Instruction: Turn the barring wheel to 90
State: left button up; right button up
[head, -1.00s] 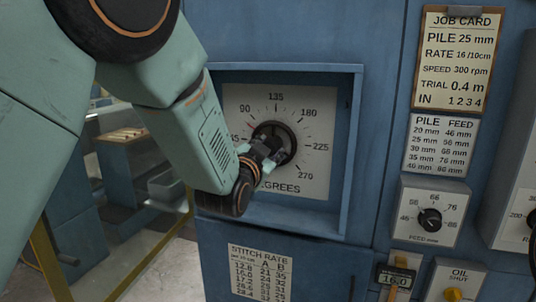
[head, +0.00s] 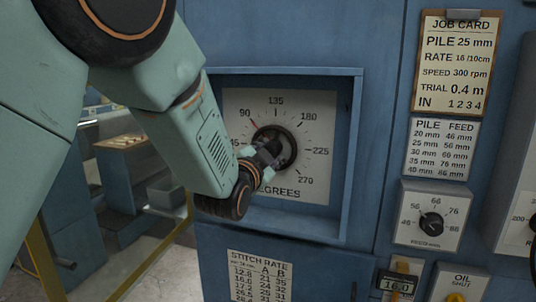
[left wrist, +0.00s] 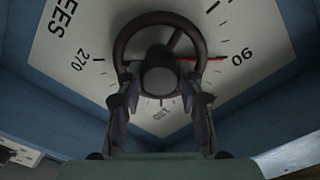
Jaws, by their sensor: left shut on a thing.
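The barring wheel (head: 289,138) is a dark round handwheel in the middle of a white degrees dial (head: 315,130), set in a recessed blue frame. Its red pointer (head: 254,125) lies close to the 90 mark in the head view. In the left wrist view the red pointer (left wrist: 213,57) also lies beside the 90, and the wheel rim (left wrist: 121,40) and a spoke show. My left gripper (head: 270,152) is at the wheel's centre, with its two fingers (left wrist: 160,92) shut around the hub knob (left wrist: 159,78). My arm hides the dial's lower left. My right gripper is out of view.
The blue frame (head: 351,160) stands out around the dial. To the right are a job card (head: 456,60), a pile-feed chart (head: 440,148) and a feed knob (head: 431,224). A stitch-rate plate (head: 262,275) is below. A yellow post (head: 45,262) stands at the left.

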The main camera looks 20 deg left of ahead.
pick_arm(q)
jog(key=o, duration=1.2)
jog(key=shift+s, duration=0.1)
jog(key=s, duration=1.1)
jog(key=shift+s+a, duration=0.2)
jog(key=shift+s, duration=0.15)
